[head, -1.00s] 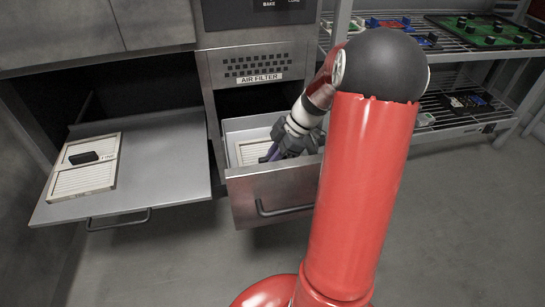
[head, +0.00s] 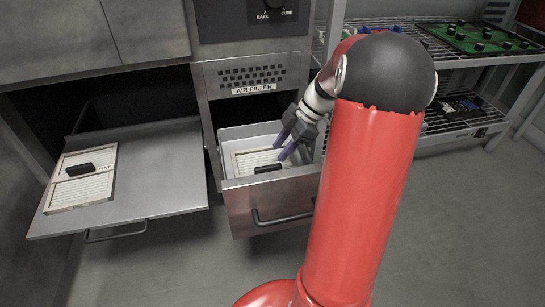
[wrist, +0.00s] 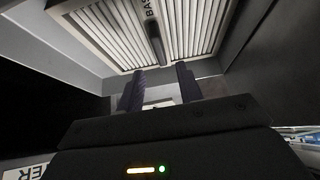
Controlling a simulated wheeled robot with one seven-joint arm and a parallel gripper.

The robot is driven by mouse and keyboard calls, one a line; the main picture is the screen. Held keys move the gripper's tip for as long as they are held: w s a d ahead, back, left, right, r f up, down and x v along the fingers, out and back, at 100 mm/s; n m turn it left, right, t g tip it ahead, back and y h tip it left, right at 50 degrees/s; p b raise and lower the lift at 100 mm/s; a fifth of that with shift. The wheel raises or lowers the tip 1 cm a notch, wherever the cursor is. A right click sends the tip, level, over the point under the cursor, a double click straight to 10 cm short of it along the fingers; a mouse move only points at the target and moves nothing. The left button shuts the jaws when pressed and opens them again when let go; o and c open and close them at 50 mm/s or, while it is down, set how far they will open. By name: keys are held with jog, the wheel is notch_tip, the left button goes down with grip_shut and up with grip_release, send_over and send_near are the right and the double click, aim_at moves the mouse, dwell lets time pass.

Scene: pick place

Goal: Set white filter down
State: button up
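A white slatted filter (head: 248,161) with a black handle lies in the open drawer (head: 235,195) under the AIR FILTER label. It also shows in the wrist view (wrist: 100,32), with its dark handle (wrist: 153,42) and part of a label. My gripper (head: 281,148) is over the right part of the drawer, with its two purple fingers spread and nothing between them. The fingers (wrist: 160,70) look apart from the handle in the wrist view. A second white filter (head: 78,191) with a black handle lies flat on the pulled-out tray at the left.
The grey tray (head: 160,180) has bare room right of its filter. My red arm stands in front of the drawer's right side. A wire shelf (head: 470,60) with boards stands at the right. The floor in front is clear.

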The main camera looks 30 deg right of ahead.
jog(key=v, duration=0.4)
jog(key=shift+r+p, duration=0.15)
jog(key=shift+p, duration=0.15)
jog(key=s+a+r+m+t+h+p, duration=0.3)
jog(key=s+a+r+m+h+p, duration=0.3)
jog(key=s+a+r+m, duration=0.8)
jog(key=s+a+r+p, duration=0.2)
jog(key=s+a+p, duration=0.1)
jog(key=a, duration=0.2)
jog(key=shift+a+r+m+t, duration=0.2)
jog(key=shift+a+m+t, duration=0.05)
jog(key=shift+m+t, duration=0.15)
